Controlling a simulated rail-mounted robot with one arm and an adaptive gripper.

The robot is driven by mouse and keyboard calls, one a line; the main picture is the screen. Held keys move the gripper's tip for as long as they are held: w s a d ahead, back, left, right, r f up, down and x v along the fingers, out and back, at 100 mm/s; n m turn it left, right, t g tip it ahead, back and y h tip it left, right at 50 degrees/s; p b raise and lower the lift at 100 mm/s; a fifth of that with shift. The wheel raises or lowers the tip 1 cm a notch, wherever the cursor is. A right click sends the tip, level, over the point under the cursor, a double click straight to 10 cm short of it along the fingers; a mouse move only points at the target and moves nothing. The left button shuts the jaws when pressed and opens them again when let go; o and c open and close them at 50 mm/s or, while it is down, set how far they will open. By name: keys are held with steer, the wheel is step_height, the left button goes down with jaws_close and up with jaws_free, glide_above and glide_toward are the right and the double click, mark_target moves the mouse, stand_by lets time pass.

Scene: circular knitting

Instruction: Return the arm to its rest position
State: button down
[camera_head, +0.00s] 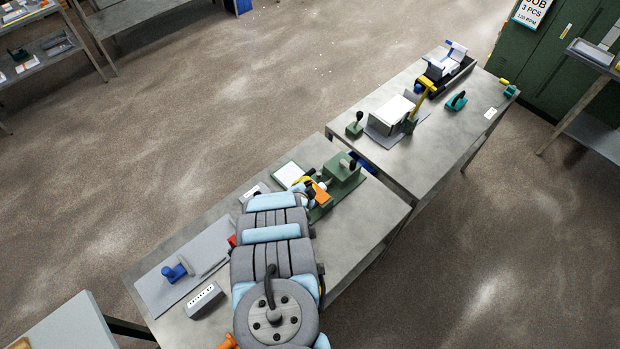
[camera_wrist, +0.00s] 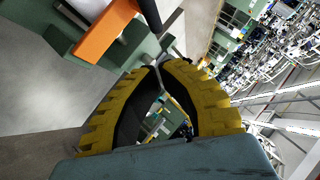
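My gripper (camera_wrist: 160,66) shows in the wrist view with two yellow ribbed fingers that curve inward. Their tips come together at the top, with an open space lower down between the fingers. I see nothing held between the tips. In the head view my grey and light-blue arm reaches over the near workbench (camera_head: 365,225). The gripper end is mostly hidden there, beside a green fixture (camera_head: 343,168) with an orange bar (camera_head: 319,191). The orange bar also shows in the wrist view (camera_wrist: 104,32), above and left of the fingers, apart from them.
A blue-handled tool (camera_head: 176,271) on a grey mat and a white-topped block (camera_head: 204,300) lie left of my arm. The floor left of the benches is open.

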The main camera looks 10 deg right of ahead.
steer(key=shift+p+v, duration=1.45)
steer(key=shift+p, duration=0.05)
steer(key=shift+w+r, duration=0.1)
